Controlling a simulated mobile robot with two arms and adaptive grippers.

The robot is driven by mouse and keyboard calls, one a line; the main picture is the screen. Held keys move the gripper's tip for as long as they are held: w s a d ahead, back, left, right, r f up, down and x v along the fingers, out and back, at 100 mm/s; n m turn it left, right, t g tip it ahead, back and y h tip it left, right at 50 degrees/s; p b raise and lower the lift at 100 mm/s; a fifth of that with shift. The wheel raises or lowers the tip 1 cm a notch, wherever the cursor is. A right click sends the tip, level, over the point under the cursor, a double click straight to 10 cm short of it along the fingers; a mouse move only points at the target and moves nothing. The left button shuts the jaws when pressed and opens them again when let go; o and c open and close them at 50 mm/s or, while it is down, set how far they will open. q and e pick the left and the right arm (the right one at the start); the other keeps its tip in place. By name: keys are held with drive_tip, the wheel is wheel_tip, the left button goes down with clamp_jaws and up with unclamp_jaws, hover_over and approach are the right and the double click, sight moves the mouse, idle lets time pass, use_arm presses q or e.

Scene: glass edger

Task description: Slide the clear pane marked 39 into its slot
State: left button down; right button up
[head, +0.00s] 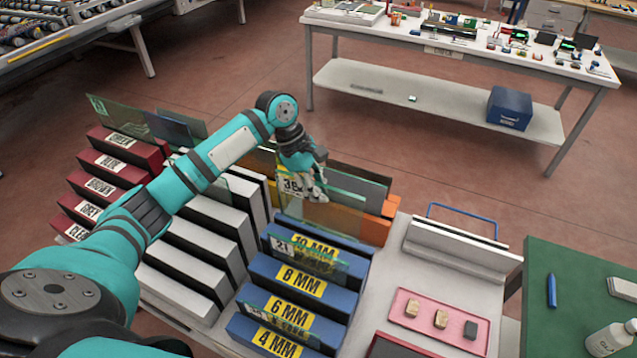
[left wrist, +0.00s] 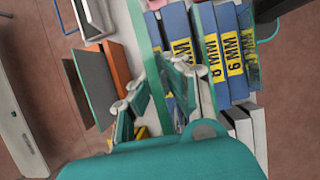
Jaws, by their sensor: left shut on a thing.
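My left gripper (head: 312,192) is shut on a clear, green-edged pane (head: 354,184) behind the blue rack. The pane's white label is partly covered by the fingers, and its number is hard to read. In the left wrist view the pane (left wrist: 152,45) is seen nearly edge-on between the fingers of the gripper (left wrist: 157,92). The blue rack (head: 303,272) has steps labelled 10 MM, 8 MM, 6 MM and 4 MM. One pane marked 21 (head: 318,261) stands in front of the 10 MM step; another labelled pane stands near the 4 MM step. My right gripper is out of view.
A red rack (head: 112,165) with colour labels and a white-and-black rack (head: 208,232) stand left of the blue rack. An orange rack (head: 362,226) stands behind it. A white holder (head: 455,250) and a pink tray (head: 437,331) are to the right.

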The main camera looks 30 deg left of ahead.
sight(318, 219)
use_arm(q)
drive_tip(key=shift+d+f, duration=0.15)
drive_tip(key=shift+f, duration=4.45)
drive_tip(key=shift+f, duration=0.35)
drive_tip(key=c, duration=1.3)
unclamp_jaws()
drive_tip(key=shift+s, duration=0.1)
drive_tip(key=shift+s+f, duration=0.1)
drive_tip(key=shift+f, duration=0.1)
drive_tip(key=v, duration=1.2)
drive_tip(key=shift+r, duration=0.2)
